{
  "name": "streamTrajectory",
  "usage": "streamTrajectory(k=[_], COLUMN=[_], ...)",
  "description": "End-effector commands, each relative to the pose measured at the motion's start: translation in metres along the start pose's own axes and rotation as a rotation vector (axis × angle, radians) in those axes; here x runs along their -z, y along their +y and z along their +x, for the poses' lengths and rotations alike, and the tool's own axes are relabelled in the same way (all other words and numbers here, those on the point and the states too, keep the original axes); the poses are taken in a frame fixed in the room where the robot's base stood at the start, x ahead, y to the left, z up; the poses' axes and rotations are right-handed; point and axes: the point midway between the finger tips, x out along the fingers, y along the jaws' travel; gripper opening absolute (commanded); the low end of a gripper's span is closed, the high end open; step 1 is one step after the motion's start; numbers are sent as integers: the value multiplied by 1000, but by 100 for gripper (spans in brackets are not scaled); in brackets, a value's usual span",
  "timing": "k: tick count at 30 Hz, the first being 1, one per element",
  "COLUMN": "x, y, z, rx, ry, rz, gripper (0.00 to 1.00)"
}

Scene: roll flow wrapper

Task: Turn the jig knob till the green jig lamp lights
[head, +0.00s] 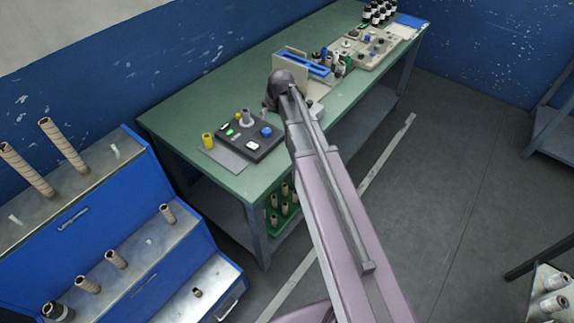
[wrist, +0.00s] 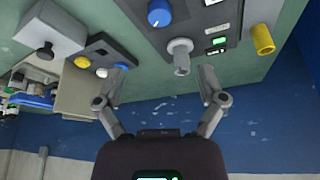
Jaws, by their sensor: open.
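My gripper (wrist: 160,84) is open and empty in the wrist view, its two fingers spread wide. A dark panel on the green bench carries a round blue knob (wrist: 160,12), which also shows in the head view (head: 266,131). A grey upright post (wrist: 181,56) stands on that panel beyond the knob, in line with the space between the fingers. A small bright green light (wrist: 218,41) shows beside the post, also visible in the head view (head: 229,131). Nothing touches the knob. Which control is the jig's cannot be read from any label.
A small black box (wrist: 97,48) with yellow, white and blue controls lies left of the panel in the wrist view. A grey box with a black knob (wrist: 45,50) is beyond it. A yellow cylinder (head: 208,140) stands beside the panel. The blue wall (head: 150,65) is behind the bench.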

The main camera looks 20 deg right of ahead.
Motion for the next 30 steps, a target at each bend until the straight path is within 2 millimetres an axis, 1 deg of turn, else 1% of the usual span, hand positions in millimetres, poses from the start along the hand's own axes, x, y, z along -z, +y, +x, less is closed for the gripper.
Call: streamTrajectory(k=[1,3,30], x=[-11,-20,-138], y=[-4,-7,-45], z=[-1,-2,-31], rx=[1,2,-11], ry=[-13,-30,-238], rz=[6,16,136], gripper=[90,90,90])
